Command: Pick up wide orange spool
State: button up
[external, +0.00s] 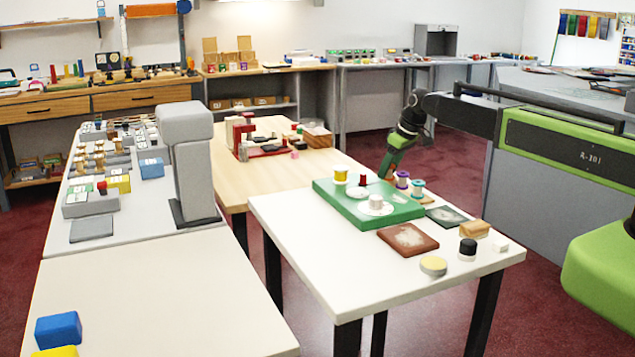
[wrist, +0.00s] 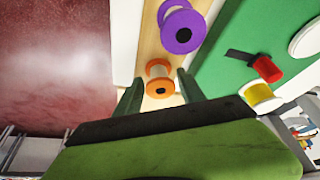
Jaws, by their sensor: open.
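The wide orange spool (wrist: 159,82) has orange flanges and a pale wound middle. In the wrist view it lies on a light wooden strip (wrist: 152,40), between and slightly beyond my finger tips. My gripper (wrist: 159,88) is open, with one finger on each side of the spool and a gap to each. In the external view my gripper (external: 386,174) hangs low at the far edge of the white table, behind the green board.
A purple spool (wrist: 182,28) stands close by on the same strip. The green board (wrist: 230,62) at right carries a red spool (wrist: 267,68) and a yellow spool (wrist: 258,97). The white table (external: 310,280) is clear at its near left.

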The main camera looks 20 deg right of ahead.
jog(key=shift+r, duration=0.1)
grip_shut()
jog(key=shift+r+p, duration=0.45)
notch_tip(320, 180, up, 4)
jog(key=p, duration=0.3)
jog(key=shift+f+p, duration=0.1)
jog(key=shift+p, duration=0.3)
jog(key=s+d+r+p, duration=0.4)
jog(key=d+r+p, duration=0.2)
jog(key=d, duration=0.5)
jog(key=shift+s+r, duration=0.15)
jog(key=shift+s, duration=0.15)
